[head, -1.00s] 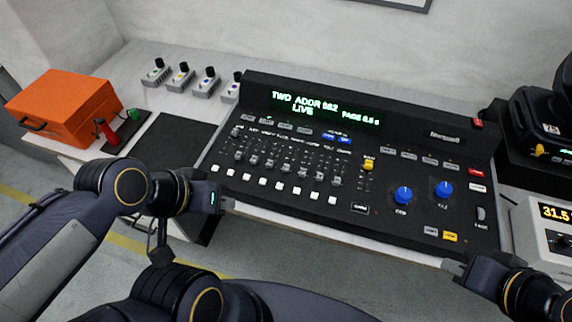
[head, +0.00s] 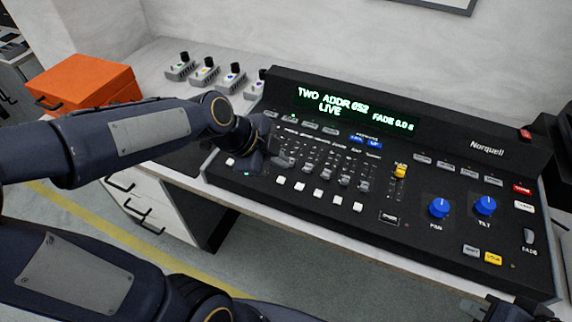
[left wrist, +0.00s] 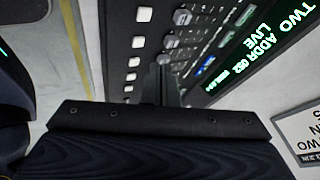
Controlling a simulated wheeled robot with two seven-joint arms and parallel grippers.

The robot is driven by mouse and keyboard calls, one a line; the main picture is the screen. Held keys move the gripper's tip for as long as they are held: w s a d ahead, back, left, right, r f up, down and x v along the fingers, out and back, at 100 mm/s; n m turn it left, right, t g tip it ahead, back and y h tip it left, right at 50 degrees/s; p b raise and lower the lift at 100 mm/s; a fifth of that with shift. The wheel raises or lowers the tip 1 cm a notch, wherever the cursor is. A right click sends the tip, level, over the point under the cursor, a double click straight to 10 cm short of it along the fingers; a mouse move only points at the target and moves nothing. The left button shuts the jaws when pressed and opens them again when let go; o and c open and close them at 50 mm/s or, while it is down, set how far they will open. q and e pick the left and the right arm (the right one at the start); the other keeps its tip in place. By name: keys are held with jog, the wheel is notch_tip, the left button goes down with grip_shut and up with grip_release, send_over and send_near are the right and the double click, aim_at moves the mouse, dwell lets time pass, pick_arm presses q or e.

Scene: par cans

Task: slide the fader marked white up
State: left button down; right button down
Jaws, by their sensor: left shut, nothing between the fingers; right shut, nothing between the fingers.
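The lighting console (head: 462,160) has a row of grey fader caps (head: 326,173). Their labels are too small to read, so I cannot tell which fader is marked white. My left gripper (head: 282,163) is shut and empty, low over the left part of the fader row. It hides the leftmost faders, and contact with a cap cannot be told. In the left wrist view its fingertips (left wrist: 163,72) point at the panel, close to grey caps (left wrist: 170,41). My right gripper (head: 474,308) is shut and empty near the console's front right edge.
A yellow-capped fader (head: 400,171) stands right of the grey ones. White buttons (head: 320,194) line the front, and blue pan (head: 439,208) and tilt (head: 485,205) knobs sit at right. Small knob boxes (head: 205,71) and an orange case (head: 82,88) stand at left.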

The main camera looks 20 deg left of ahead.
aim_at(308, 168)
pick_arm(q)
jog(key=x, duration=0.8)
jog(key=shift+d+f, duration=0.1)
jog(key=shift+f, duration=0.1)
jog(key=w+b, duration=0.3)
jog(key=w, duration=0.5)
jog(key=shift+w+f, duration=0.1)
jog(key=shift+w, duration=0.35)
